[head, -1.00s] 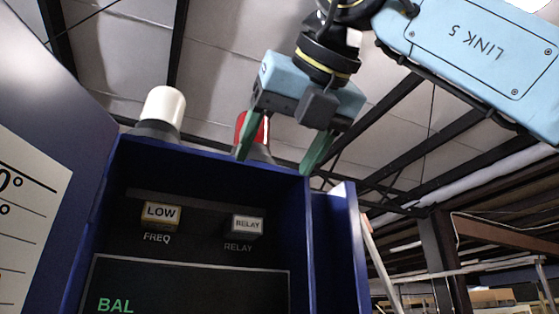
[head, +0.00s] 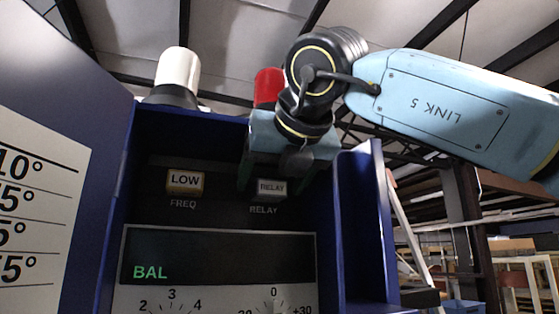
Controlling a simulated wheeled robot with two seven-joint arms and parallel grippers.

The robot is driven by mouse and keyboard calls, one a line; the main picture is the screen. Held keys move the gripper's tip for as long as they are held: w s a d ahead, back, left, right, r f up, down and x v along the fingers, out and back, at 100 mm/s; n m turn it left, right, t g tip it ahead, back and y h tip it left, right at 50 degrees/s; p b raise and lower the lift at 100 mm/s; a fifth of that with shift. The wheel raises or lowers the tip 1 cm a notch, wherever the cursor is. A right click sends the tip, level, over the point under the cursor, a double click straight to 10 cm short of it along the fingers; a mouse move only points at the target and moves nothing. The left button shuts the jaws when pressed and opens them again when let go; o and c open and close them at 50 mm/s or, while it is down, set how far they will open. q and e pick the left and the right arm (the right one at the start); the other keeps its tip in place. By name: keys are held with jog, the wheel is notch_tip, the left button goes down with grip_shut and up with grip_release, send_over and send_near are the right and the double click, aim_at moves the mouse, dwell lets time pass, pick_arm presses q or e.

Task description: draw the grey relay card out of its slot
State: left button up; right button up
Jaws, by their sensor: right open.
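The grey relay card (head: 272,188) sits in its slot in the blue cabinet, with its face marked RELAY showing above the printed RELAY label. My right gripper (head: 273,182) is open at the cabinet's upper opening, its two dark green fingers apart to the left and right of the card's face. I cannot tell whether the fingers touch the card or how deep they reach. The gripper body is just above the card in the picture. My left gripper is not in view.
A yellowish LOW card (head: 185,182) is in the FREQ slot to the left. Below is a panel with a BAL display (head: 215,257) and dials. A white lamp (head: 178,70) and a red lamp (head: 267,86) stand on top. The cabinet's blue side wall (head: 363,220) is at right.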

jog(key=c, duration=1.1)
jog(key=shift+s+d+b, duration=0.2)
jog(key=shift+s+b, duration=0.3)
jog(key=shift+s, duration=0.15)
jog(key=shift+s+d+b, duration=0.2)
jog(key=shift+s+b, duration=0.25)
jog(key=shift+s, duration=0.15)
jog(key=shift+s+d+b, duration=0.3)
jog(key=shift+s+b, duration=0.15)
jog(key=shift+s, duration=0.4)
jog(key=shift+s+d+b, duration=0.25)
jog(key=shift+s+b, duration=0.25)
jog(key=shift+s, duration=0.35)
jog(key=shift+s+d+b, duration=0.3)
jog(key=shift+s+b, duration=0.15)
jog(key=shift+s, duration=0.4)
